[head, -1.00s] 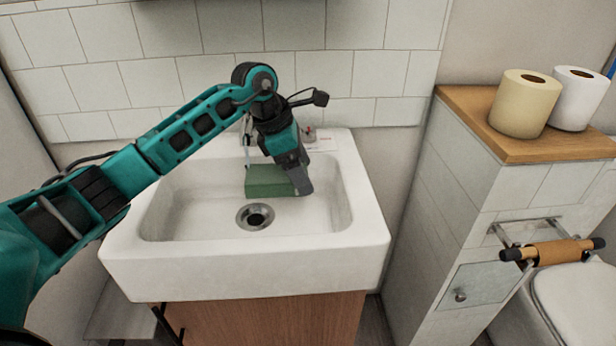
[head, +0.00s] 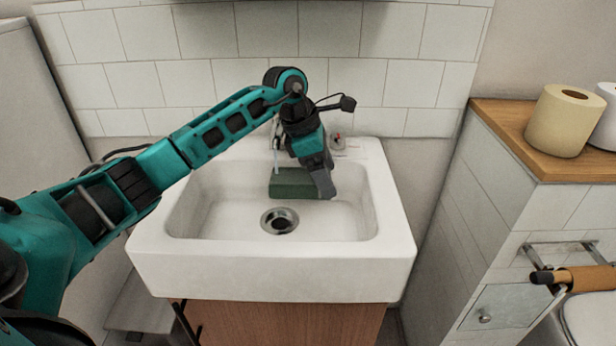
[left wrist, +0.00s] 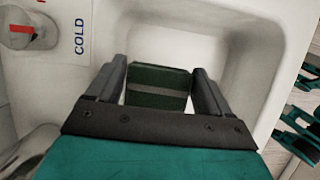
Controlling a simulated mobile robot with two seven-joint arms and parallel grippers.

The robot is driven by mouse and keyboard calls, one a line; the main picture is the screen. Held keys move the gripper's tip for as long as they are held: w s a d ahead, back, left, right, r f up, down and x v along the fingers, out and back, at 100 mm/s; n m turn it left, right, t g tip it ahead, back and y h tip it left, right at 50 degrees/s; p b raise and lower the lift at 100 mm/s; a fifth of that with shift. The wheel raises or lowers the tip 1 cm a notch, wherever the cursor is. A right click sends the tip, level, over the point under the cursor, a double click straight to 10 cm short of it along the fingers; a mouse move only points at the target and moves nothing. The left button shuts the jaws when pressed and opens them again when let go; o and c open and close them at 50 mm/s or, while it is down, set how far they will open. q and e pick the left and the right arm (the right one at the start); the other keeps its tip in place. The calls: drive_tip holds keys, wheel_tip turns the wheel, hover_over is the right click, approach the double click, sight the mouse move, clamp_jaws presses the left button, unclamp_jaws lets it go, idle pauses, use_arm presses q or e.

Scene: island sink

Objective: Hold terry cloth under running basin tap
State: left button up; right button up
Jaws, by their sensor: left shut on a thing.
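The terry cloth (head: 289,186) is a dark green folded block over the back of the white basin (head: 145,258). My left gripper (head: 322,186) is shut on it. In the left wrist view the cloth (left wrist: 158,98) sits between the two fingers of the left gripper (left wrist: 160,75). The tap (head: 277,132) is at the basin's back, partly hidden behind my left arm. A thin pale stream (head: 276,160) seems to come down from it onto the cloth's left end. My right gripper is not in view.
A tap knob (left wrist: 20,28) with a red mark stands by the word COLD in the left wrist view. The drain (head: 279,221) is open in front of the cloth. Paper rolls (head: 563,120) stand on a wooden ledge at right. The basin's front is clear.

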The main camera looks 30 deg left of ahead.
use_arm(q)
drive_tip(key=s+d+p, duration=0.1)
drive_tip(key=s+d, duration=0.3)
drive_tip(key=d, duration=0.2)
drive_tip(key=shift+s, duration=0.2)
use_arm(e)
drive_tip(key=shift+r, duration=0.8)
use_arm(q)
drive_tip(key=shift+d, duration=0.1)
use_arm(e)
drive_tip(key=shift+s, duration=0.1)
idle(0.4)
use_arm(q)
drive_tip(key=s+d+r+p, duration=0.3)
drive_tip(key=d+r+p, duration=0.1)
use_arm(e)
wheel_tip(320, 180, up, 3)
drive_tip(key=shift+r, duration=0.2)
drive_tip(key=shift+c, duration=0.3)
